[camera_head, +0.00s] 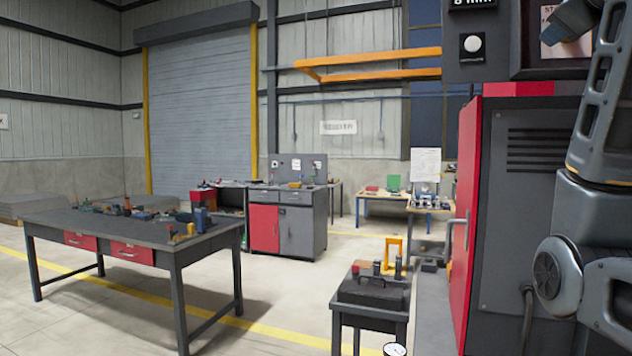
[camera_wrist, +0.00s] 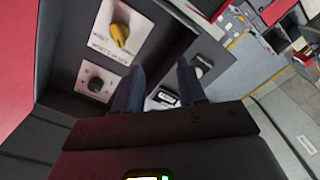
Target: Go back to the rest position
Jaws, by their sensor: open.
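My gripper (camera_wrist: 158,80) shows in the wrist view with its two dark fingers apart and nothing seen held between them. It is in front of a dark control panel (camera_wrist: 62,62). A yellow knob (camera_wrist: 120,34) on a white plate is up and left of the fingers, and a black knob (camera_wrist: 96,84) is to their left. A small display (camera_wrist: 163,98) shows between the fingers. I cannot tell whether the fingers touch the panel.
A red and dark grey machine cabinet (camera_head: 520,200) stands close at the right, beside my arm. A workbench (camera_head: 125,232) with small parts is at the left, and a small dark stand (camera_head: 370,310) is in front. Floor (camera_head: 280,295) between them is clear.

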